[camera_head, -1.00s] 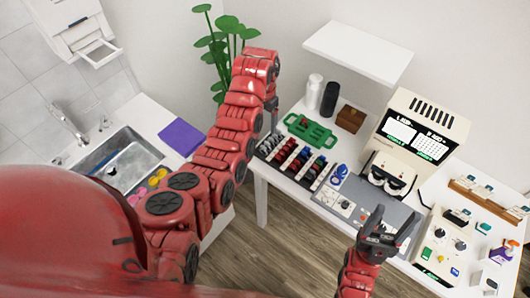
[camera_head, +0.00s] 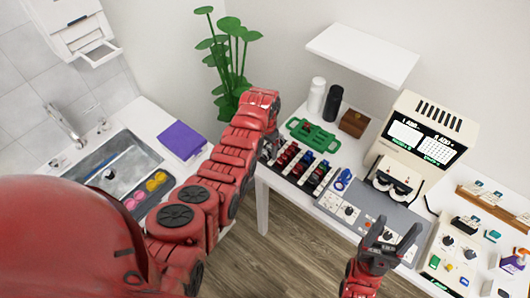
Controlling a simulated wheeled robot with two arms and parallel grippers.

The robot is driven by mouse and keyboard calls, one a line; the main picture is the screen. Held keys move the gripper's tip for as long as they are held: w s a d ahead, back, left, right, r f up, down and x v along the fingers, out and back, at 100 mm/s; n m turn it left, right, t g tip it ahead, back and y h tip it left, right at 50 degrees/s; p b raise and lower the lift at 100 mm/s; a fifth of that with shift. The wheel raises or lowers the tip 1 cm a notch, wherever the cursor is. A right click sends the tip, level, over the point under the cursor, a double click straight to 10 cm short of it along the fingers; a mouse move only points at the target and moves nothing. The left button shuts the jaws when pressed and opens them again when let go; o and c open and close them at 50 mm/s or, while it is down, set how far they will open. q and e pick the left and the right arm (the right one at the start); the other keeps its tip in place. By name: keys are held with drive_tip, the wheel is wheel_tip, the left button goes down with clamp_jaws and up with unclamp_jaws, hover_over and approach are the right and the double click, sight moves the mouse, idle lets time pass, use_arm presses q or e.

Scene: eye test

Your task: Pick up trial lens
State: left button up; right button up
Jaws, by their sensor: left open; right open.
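The trial lenses are small red, blue and black pieces standing in rows in a dark rack (camera_head: 318,184) on the white table. My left gripper (camera_head: 269,150) is at the rack's left end; it is open, but its fingertips are small and partly hidden behind my arm, and I cannot tell whether they touch a lens. Part of the rack is hidden there too. My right gripper (camera_head: 391,236) is open and empty, fingers pointing up in the picture, in front of the grey panel.
A green tray (camera_head: 313,135) lies behind the rack. A blue item (camera_head: 343,180) is right of it. A cream eye-test machine (camera_head: 424,128) stands further right, beside a control box (camera_head: 452,255). A purple book (camera_head: 182,139) lies by the sink (camera_head: 98,160).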

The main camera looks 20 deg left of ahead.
use_arm(q)
drive_tip(key=shift+f, duration=0.35)
clamp_jaws()
drive_tip(key=shift+r, duration=0.15)
idle(0.3)
